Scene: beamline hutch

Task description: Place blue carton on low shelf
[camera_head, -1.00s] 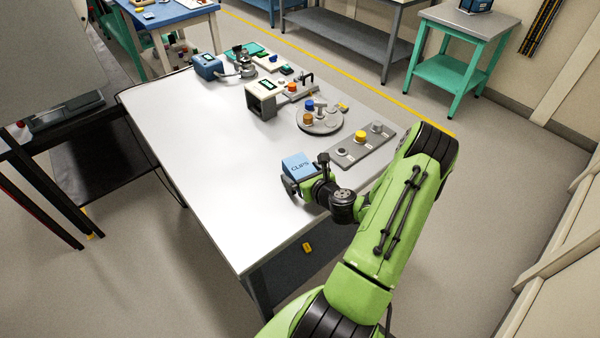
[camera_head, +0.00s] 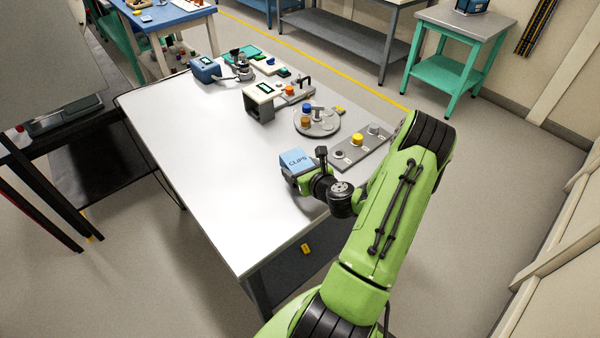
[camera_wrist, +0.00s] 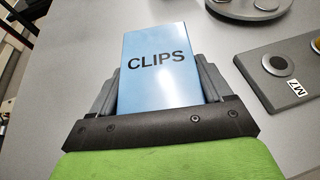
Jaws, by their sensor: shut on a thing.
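The blue carton (camera_head: 297,159), marked CLIPS, is over the near right part of the white table (camera_head: 200,150). My gripper (camera_head: 299,180) is shut on it. In the wrist view the carton (camera_wrist: 158,70) stands between the two grey fingers of my gripper (camera_wrist: 158,92), its lettered face visible. Whether the carton's underside touches the tabletop is hidden. Several low shelves show: a green one (camera_head: 443,72) under the grey-topped stand, a grey one (camera_head: 345,42) under the back bench, and a black one (camera_head: 105,170) at left. I cannot tell which is the task's.
A grey plate with knobs (camera_head: 362,148) and a round tray (camera_head: 330,126) with small pieces lie just beyond the carton. A white box device (camera_head: 260,105) and blue device (camera_head: 205,69) stand farther back. The table's left half is clear. Open floor (camera_head: 480,190) lies right.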

